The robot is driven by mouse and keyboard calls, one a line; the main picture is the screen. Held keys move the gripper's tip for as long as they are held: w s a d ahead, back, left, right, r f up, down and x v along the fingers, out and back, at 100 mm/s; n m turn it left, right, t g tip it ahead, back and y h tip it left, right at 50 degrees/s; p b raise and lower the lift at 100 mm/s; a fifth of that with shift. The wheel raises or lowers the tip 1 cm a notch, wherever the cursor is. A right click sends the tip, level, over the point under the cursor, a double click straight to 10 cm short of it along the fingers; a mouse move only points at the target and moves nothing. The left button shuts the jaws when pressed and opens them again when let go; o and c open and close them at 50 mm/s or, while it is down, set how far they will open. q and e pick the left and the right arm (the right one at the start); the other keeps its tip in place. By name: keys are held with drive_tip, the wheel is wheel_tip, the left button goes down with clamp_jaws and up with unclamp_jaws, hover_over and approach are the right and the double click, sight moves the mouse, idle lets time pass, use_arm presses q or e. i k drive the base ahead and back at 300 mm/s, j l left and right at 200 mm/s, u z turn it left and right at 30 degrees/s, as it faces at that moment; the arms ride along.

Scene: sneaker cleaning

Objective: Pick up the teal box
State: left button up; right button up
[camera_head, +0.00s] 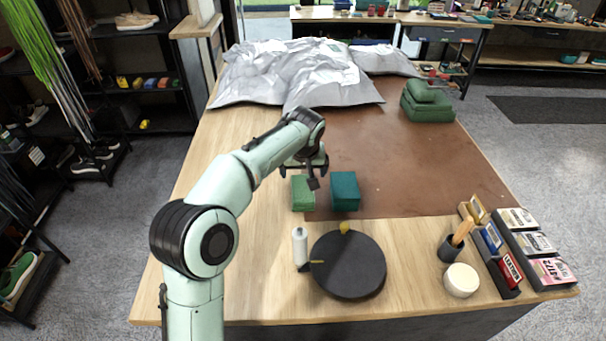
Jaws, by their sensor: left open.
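The teal box (345,191) stands on the brown mat (400,165) near its front left corner, just right of a green box (303,194). My left gripper (303,178) reaches in from the left and hangs above the green box, close to the upper left of the teal box. Its fingers are apart and I see nothing held between them. The gripper hides part of the far end of the green box. My right gripper does not show.
A black round disc (348,270) and a white bottle (300,246) stand in front of the boxes. Grey crumpled cloth (300,75) covers the table's far end. Folded green cloths (428,108) lie at the back right. A tray of small boxes (530,250) sits front right.

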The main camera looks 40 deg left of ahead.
sight(346, 196)
drive_tip(key=k, duration=1.5)
